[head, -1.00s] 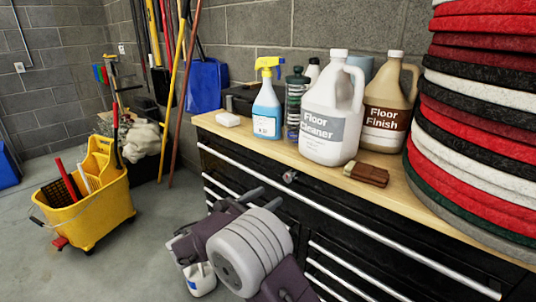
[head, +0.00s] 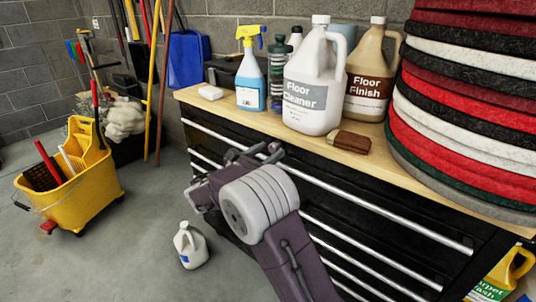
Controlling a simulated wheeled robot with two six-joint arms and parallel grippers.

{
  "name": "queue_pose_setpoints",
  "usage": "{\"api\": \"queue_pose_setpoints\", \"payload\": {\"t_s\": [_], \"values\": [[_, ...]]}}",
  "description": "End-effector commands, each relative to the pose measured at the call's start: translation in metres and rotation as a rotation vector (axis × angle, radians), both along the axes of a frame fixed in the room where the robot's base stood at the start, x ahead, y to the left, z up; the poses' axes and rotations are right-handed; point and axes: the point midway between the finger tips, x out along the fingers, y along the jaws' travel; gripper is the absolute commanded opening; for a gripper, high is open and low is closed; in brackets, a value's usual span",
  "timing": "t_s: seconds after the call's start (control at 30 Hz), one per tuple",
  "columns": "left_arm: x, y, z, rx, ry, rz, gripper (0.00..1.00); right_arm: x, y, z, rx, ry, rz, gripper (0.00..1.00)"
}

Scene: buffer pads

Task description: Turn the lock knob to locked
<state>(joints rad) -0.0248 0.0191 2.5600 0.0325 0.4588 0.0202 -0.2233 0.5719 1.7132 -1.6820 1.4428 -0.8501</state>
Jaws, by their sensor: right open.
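The lock knob does not show clearly now; my right gripper covers the spot at the top of the black tool cabinet (head: 195,119) where it sat. My right gripper (head: 268,151) is open, with its dark fingertips at the upper front of the cabinet, just below the wooden top. I cannot tell whether the fingers touch the knob or stand around it. My left gripper is not in view.
On the wooden top (head: 222,111) stand a spray bottle (head: 250,78), a floor cleaner jug (head: 308,88), a floor finish jug (head: 369,82), a brown brush (head: 350,143) and stacked pads (head: 460,110). A yellow mop bucket (head: 90,185) and white jug (head: 190,246) are on the floor.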

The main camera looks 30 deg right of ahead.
Motion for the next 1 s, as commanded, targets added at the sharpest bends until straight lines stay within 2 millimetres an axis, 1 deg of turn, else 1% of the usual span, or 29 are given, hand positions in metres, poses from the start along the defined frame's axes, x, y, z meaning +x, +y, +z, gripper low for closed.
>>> {"api": "queue_pose_setpoints", "payload": {"t_s": [0.13, 0.17, 0.2, 0.27, 0.3, 0.33, 0.67, 0.87, 1.0], "values": [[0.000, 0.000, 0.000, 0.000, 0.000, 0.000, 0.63, 0.000, 0.000, 0.001, 0.000, 0.000, 0.000, 0.52], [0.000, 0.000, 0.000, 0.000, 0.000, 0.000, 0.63, 0.000, 0.000, 0.001, 0.000, 0.000, 0.000, 0.47], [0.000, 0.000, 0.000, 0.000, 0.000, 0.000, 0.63, 0.000, 0.000, 0.001, 0.000, 0.000, 0.000, 0.35], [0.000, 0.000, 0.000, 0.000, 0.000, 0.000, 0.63, 0.000, 0.000, 0.001, 0.000, 0.000, 0.000, 0.19], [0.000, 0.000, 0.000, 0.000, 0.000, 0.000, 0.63, 0.000, 0.000, 0.001, 0.000, 0.000, 0.000, 0.08], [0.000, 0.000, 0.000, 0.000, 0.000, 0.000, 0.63, 0.000, 0.000, 0.000, 0.000, 0.000, 0.000, 0.00], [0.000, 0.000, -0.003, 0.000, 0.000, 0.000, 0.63, 0.000, 0.001, -0.001, 0.015, -0.036, 0.000, 0.00], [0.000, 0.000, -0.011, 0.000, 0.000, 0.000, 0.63, 0.000, 0.000, -0.002, 0.059, -0.143, 0.000, 0.00], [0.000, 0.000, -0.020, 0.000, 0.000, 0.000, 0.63, 0.000, 0.001, -0.003, 0.106, -0.255, 0.000, 0.00]]}}
